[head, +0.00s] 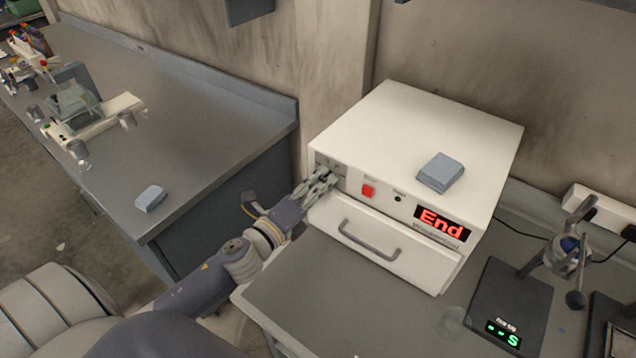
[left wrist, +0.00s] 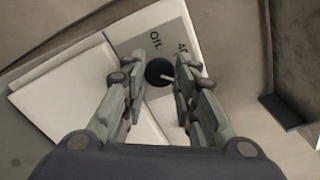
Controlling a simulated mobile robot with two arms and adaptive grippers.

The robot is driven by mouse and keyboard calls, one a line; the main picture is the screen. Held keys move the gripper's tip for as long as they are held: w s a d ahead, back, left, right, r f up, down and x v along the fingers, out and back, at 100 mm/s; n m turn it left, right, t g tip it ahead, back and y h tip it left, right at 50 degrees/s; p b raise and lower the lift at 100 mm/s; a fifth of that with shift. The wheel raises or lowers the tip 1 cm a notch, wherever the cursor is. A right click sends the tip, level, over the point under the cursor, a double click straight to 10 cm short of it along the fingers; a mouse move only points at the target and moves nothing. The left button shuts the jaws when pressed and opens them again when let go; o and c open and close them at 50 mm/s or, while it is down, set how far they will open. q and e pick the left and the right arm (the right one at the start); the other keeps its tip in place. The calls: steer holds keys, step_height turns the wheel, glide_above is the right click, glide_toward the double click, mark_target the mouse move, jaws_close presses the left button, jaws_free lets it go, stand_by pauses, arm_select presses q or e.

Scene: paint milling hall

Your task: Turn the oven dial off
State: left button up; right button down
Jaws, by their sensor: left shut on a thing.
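The oven is a white box (head: 395,125) on the bench, with a drawer-like front door (head: 385,245) and a grey handle. Its dial is at the left end of the front panel, mostly hidden by my left gripper (head: 324,180) in the head view. In the left wrist view the dial (left wrist: 158,70) is a dark round knob between the fingers of my left gripper (left wrist: 160,76). The gripper is shut on the dial. The printed "Off" and a partly covered "40" show beside the knob. A pale pointer lies near the right finger. My right gripper is not in view.
A red switch (head: 368,191) and a red display reading "End" (head: 441,223) are on the front panel. A blue-grey block (head: 441,172) lies on the oven top. A stirrer-like device (head: 510,300) stands right. A grey bench (head: 190,110) with equipment is left.

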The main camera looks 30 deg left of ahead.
arm_select(q)
steer(key=n, duration=0.3)
steer(key=n+p, duration=0.1)
steer(key=n, duration=0.2)
steer(key=shift+r, duration=0.1)
steer(key=n+p, duration=0.1)
steer(key=n, duration=0.3)
steer(key=n+p, duration=0.1)
steer(key=n, duration=0.2)
steer(key=shift+n+p, duration=0.4)
steer(key=n+p, duration=0.1)
steer(key=n, duration=0.4)
steer(key=shift+p, duration=0.4)
steer(key=shift+n, duration=2.3)
steer(key=o, duration=0.8)
steer(key=shift+c, duration=0.2)
